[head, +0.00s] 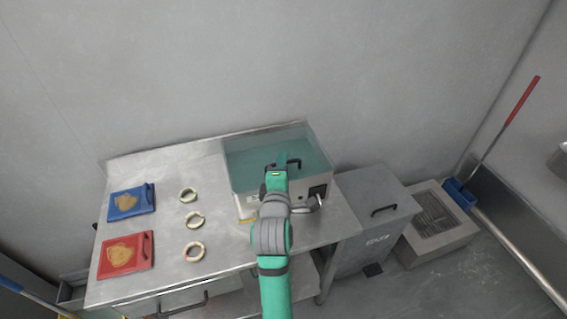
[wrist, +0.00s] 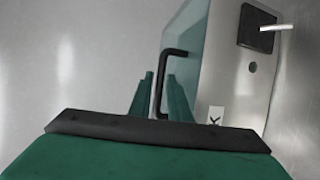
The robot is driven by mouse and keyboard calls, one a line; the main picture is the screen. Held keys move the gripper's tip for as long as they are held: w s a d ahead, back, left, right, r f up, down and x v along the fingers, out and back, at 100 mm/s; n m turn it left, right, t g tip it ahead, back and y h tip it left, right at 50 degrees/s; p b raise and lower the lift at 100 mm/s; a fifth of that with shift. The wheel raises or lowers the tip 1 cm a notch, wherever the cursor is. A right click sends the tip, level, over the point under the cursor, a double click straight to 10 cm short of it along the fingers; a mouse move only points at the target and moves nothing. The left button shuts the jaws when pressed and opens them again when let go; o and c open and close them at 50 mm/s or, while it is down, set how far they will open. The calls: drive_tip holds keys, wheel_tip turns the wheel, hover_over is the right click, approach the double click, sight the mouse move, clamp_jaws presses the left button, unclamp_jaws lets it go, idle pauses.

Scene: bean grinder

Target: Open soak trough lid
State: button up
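The soak trough (head: 247,205) is a steel box at the back right of the steel table, with a see-through greenish lid (head: 250,160) that lies shut. In the wrist view the lid (wrist: 186,30) shows beside the steel front. Its black handle (wrist: 163,75) lies between the two green fingers of my gripper (wrist: 160,97). The fingers stand apart, with narrow gaps seeming to show beside the bar. In the head view my gripper (head: 283,163) is over the lid at the handle (head: 294,162), and my arm hides part of the trough's front.
A dark panel (head: 318,191) with a lever (head: 308,208) is on the trough's front right. Three rings (head: 194,219), a blue tray (head: 120,204) and a red tray (head: 140,262) lie on the table's left. A grey bin (head: 372,205) stands right of the table.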

drive_tip(key=shift+w, duration=0.45)
clamp_jaws()
drive_tip(key=shift+d, duration=0.1)
